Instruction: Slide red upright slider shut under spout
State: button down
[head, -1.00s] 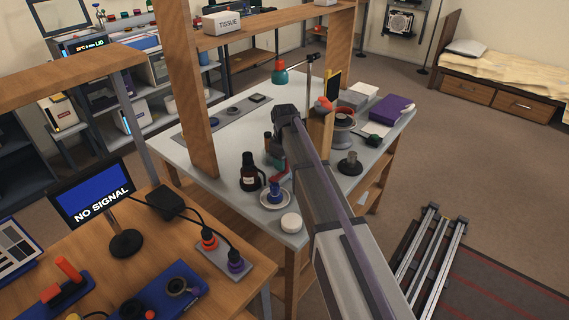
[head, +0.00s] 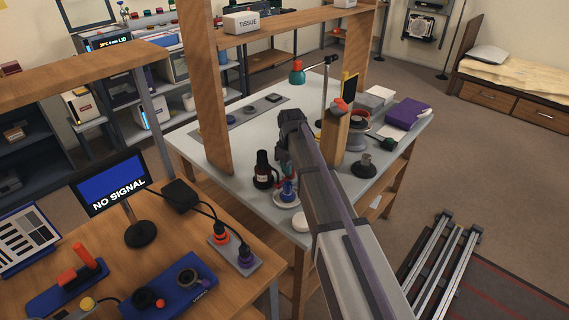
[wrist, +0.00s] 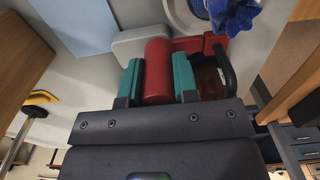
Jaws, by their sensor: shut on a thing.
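My gripper (wrist: 158,78) is shut on the red upright slider (wrist: 158,62), with one teal finger on each side of it in the wrist view. A red arm runs right from the slider's top, and a rounded grey part sits just left of it. In the head view my arm reaches over the grey table (head: 210,170) and hides most of the grip. The spout cannot be made out clearly, nor can any gap between it and the slider.
A dark labelled bottle (head: 262,172) stands close left of my gripper. Near it are a blue piece (head: 287,190) on a white saucer and a white round lid (head: 298,221). A wooden block (head: 334,135) with an orange-red top and a wooden post (head: 211,95) stand nearby.

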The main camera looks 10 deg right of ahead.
jog(key=shift+s+a, duration=0.15)
jog(key=c, duration=0.9)
grip_release()
jog(key=shift+a, duration=0.1)
notch_tip(320, 180, up, 11)
jog(key=p, duration=1.1)
jog(key=shift+f, duration=0.1)
